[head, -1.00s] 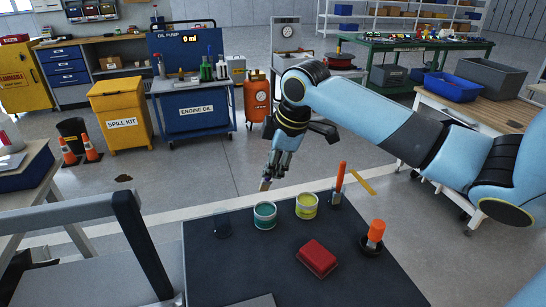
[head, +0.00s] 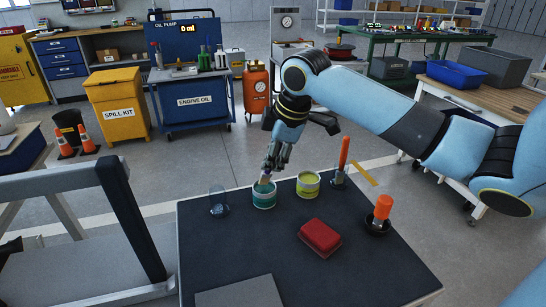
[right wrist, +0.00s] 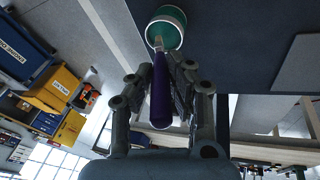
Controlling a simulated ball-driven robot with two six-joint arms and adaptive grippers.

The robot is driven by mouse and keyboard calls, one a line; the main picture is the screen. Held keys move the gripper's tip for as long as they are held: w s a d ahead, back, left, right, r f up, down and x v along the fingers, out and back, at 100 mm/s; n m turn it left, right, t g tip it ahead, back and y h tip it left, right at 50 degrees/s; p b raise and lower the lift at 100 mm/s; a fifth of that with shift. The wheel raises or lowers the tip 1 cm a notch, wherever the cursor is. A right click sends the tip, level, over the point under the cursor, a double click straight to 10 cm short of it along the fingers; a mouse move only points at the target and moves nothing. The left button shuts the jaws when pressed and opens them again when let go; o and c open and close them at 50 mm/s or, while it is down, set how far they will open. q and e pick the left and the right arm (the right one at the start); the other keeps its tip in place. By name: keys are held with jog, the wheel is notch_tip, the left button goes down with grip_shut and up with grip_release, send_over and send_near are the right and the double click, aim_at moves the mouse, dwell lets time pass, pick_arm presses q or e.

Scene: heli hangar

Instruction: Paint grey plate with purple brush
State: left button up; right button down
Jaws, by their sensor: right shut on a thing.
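My right gripper (head: 270,166) is shut on the purple brush (right wrist: 161,95), whose handle runs between the fingers in the right wrist view. The brush's pale bristle end points down at the mouth of the teal paint can (head: 264,198); I cannot tell how deep it reaches. The can also shows at the top of the right wrist view (right wrist: 166,28). The grey plate (head: 240,293) lies flat on the dark table at the near edge of the head view, partly cut off; it also shows at the right wrist view's right edge (right wrist: 299,66). My left gripper is out of view.
On the dark table (head: 220,250) stand a yellow paint can (head: 308,186), a clear glass (head: 218,204), a red block (head: 319,237), an orange-handled tool in a holder (head: 343,158) and another orange-handled item (head: 381,212). The table's middle left is clear.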

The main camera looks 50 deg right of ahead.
jog(key=shift+f, duration=0.55)
dwell(0.7)
jog(key=shift+s+f, duration=0.1)
dwell(1.9)
jog(key=shift+p, duration=0.3)
notch_tip(320, 180, up, 7)
jog(key=p, duration=0.8)
